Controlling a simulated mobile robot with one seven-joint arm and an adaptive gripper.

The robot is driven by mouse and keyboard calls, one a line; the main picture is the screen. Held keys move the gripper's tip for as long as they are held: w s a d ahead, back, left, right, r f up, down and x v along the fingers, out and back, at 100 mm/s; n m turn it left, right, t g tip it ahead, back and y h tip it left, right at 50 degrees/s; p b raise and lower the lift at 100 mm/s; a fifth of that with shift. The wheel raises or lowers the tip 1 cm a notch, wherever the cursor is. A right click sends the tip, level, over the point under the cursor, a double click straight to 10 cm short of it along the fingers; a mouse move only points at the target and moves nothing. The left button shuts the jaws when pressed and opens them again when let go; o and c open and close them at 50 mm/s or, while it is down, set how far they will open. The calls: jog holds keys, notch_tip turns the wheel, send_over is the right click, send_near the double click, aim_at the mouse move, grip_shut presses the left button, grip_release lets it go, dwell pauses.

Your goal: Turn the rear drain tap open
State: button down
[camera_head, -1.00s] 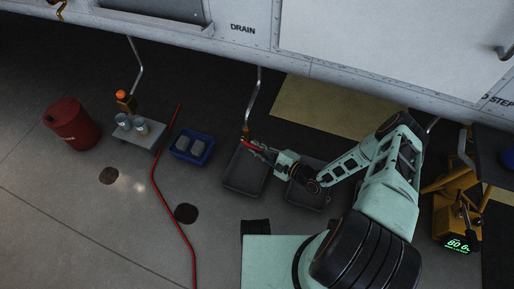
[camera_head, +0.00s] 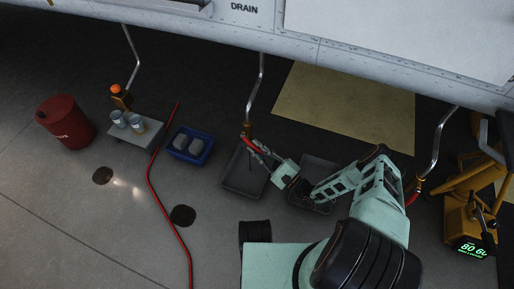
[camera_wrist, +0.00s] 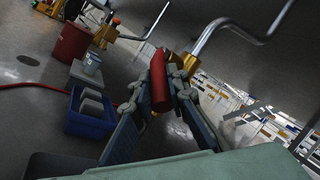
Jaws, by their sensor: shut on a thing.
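A bent metal drain pipe (camera_head: 256,88) hangs from the white hull, with a brass tap at its lower end. My gripper (camera_head: 259,150) is shut on the red tap handle (camera_head: 247,143) of this middle pipe. In the wrist view the red handle (camera_wrist: 159,82) stands between the two fingers of my gripper (camera_wrist: 168,88), and the brass tap (camera_wrist: 186,62) and pipe (camera_wrist: 225,28) are just behind it. The fingers hide part of the handle, and its exact angle is hard to tell. A grey tray (camera_head: 240,184) lies on the floor below.
A second grey tray (camera_head: 312,204) lies under my arm. At left are a blue bin (camera_head: 184,154), a small cart (camera_head: 143,139) with cups, and a red drum (camera_head: 66,122). A red hose (camera_head: 165,210) crosses the floor. A yellow machine (camera_head: 463,218) stands at right.

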jog(key=shift+w+f, duration=0.1)
jog(key=shift+w, duration=0.05)
dwell(0.4)
jog(key=c, duration=1.9)
grip_release()
jog(key=shift+v, duration=3.75)
